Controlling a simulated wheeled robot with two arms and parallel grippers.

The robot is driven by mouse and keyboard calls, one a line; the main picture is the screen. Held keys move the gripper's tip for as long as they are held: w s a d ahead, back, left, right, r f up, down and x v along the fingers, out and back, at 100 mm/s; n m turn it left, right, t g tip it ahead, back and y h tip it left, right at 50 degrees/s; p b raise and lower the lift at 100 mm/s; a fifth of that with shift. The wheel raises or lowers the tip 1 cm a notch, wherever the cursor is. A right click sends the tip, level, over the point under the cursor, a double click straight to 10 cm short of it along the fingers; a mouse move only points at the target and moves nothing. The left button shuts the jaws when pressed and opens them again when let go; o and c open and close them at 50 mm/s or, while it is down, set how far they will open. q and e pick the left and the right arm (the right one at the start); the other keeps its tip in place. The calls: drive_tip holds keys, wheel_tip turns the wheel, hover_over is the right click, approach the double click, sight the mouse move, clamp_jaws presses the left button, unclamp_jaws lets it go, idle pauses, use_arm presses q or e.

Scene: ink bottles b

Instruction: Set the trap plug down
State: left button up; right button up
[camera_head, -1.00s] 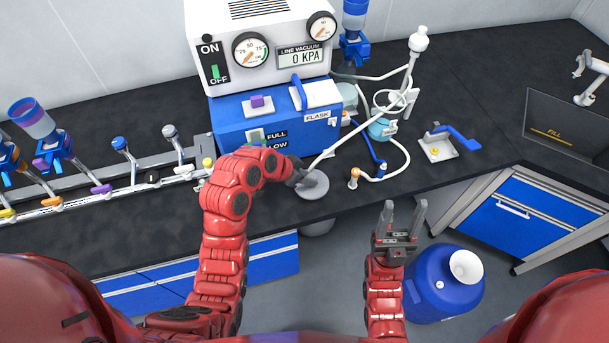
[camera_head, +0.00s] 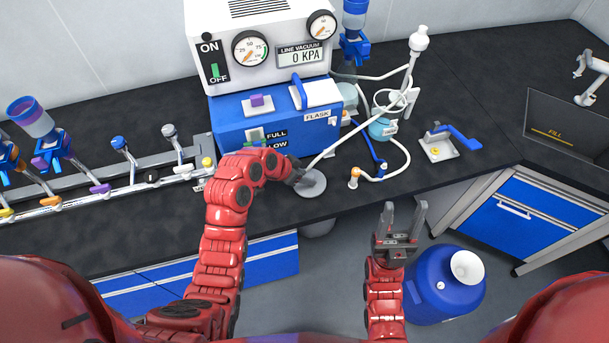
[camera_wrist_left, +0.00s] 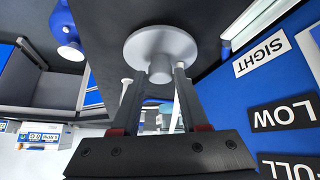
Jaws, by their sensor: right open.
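The trap plug (camera_head: 313,185) appears as a grey round disc with a short stem, near the bench's front edge in the head view. In the left wrist view the disc (camera_wrist_left: 143,45) fills the top centre, its stem between my fingertips. My left gripper (camera_head: 299,175) is shut on the stem; its fingers (camera_wrist_left: 160,78) also show in the wrist view. I cannot tell whether the disc touches the bench or hangs just above it. My right gripper (camera_head: 402,219) is open and empty, in front of the bench edge.
A blue trap box (camera_head: 235,123) with FULL and LOW labels stands behind the plug. White tubing (camera_head: 396,170) and a small orange-ended fitting (camera_head: 353,180) lie to the right. A blue jug (camera_head: 440,290) stands below. The bench (camera_head: 490,100) is clear at the back right.

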use_arm(q)
drive_tip(key=shift+o, duration=1.3)
drive_tip(key=shift+r, duration=0.2)
drive_tip(key=v, duration=1.2)
